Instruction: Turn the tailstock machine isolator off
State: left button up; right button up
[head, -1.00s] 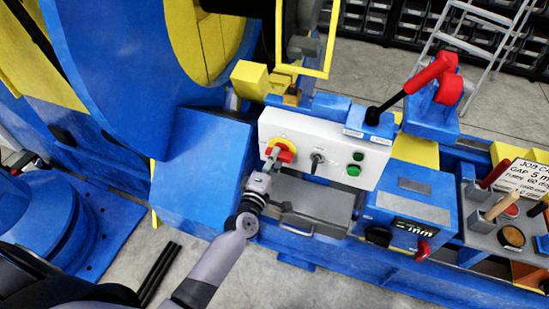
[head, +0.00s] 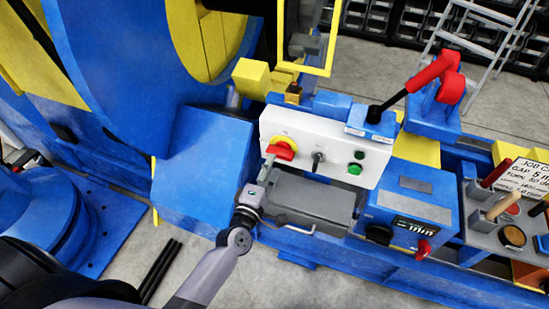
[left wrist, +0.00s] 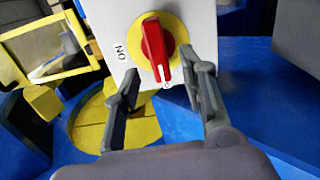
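The isolator is a red rotary knob (head: 281,150) on a yellow disc, at the left end of a white control panel (head: 330,138). In the left wrist view the red knob (left wrist: 154,49) has its handle pointing down the picture, its tip by a small, partly hidden mark. The word ON is printed on the panel to the left of the disc, away from the handle. My left gripper (head: 268,168) is just below and left of the knob. In the left wrist view its fingers (left wrist: 161,88) are apart, with nothing between their tips; the knob is beyond them.
The panel also carries a black selector switch (head: 318,158) and a green button (head: 354,170). A red-handled lever (head: 432,72) rises at the right. A grey drawer-like box (head: 312,203) with a handle lies below the panel. A large blue housing (head: 203,165) stands close at left.

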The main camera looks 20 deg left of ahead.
pick_arm(q)
jog(key=s, duration=0.7)
jog(key=shift+s+a, duration=0.15)
jog(key=shift+s, duration=0.1)
jog(key=s+f+m+g+h, duration=0.1)
jog(key=s+f+m+g, duration=0.4)
jog(key=f, duration=1)
jog(key=s+f+m+g, duration=0.3)
jog(key=s+f+m, duration=0.3)
jog(key=f, duration=0.8)
jog(key=s+a+f+m+g, duration=0.1)
jog(key=s+f+m+g, duration=0.2)
jog(key=s, duration=0.6)
jog(key=s+a+f+m+g+y, duration=0.1)
jog(key=s+a+f+m+g, duration=0.1)
jog(key=s+f, duration=0.6)
jog(key=s+a+f+m+g, duration=0.2)
jog(key=s+f+m+g, duration=0.2)
jog(key=s, duration=0.6)
notch_tip(320, 180, down, 2)
jog(key=shift+y, duration=0.3)
jog(key=shift+a, duration=0.1)
jog(key=shift+c, duration=0.4)
